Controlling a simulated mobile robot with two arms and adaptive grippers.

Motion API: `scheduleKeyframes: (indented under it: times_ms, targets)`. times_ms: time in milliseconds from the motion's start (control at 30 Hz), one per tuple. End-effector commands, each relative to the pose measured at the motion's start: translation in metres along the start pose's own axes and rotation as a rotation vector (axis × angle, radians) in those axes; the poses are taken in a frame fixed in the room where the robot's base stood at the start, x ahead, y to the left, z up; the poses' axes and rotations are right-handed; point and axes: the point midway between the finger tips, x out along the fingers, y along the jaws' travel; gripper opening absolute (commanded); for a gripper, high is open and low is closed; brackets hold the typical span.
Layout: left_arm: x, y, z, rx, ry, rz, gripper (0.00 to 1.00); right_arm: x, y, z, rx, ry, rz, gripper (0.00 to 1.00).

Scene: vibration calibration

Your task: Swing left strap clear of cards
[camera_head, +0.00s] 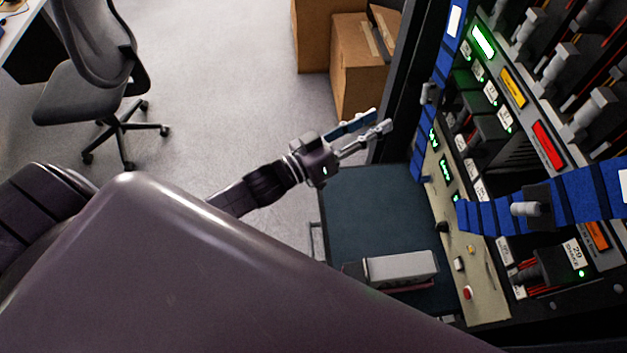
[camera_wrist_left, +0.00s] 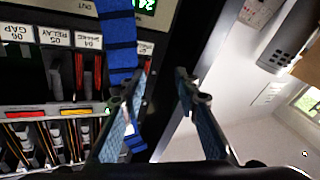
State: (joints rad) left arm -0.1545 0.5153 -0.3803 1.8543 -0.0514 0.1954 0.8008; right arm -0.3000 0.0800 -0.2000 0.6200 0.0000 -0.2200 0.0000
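In the head view the left strap (camera_head: 438,85), a blue band, runs down the left edge of the card rack (camera_head: 510,75). A grey fitting sits against it. In the left wrist view a dark-banded blue strap (camera_wrist_left: 119,45) hangs in front of the rack, beside the left-hand finger, and its lower part is partly hidden by that finger. My left gripper (camera_head: 381,120) is left of the strap, its two fingers apart. The gap between the fingers (camera_wrist_left: 165,82) looks empty. Red-edged cards (camera_wrist_left: 98,72) show behind labelled slots. My right gripper is not in view.
A second blue strap (camera_head: 585,196) crosses the lower rack at right. A dark teal surface (camera_head: 370,205) holds a grey box-like device (camera_head: 400,268). Cardboard boxes (camera_head: 360,75) and an office chair (camera_head: 95,75) stand behind. Open floor (camera_head: 225,75) lies left of my gripper.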

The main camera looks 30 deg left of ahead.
Motion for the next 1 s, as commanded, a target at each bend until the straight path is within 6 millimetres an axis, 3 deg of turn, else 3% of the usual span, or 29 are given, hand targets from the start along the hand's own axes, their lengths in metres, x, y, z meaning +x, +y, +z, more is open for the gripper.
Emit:
scheduleKeyframes:
  times_ms: [467,1000]
  targets:
    - [-0.027,-0.034,0.053,0.071,-0.237,-0.281,0.29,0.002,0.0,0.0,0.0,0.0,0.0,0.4]
    - [-0.101,-0.051,0.114,0.119,-0.6,-0.503,0.29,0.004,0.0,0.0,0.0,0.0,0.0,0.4]
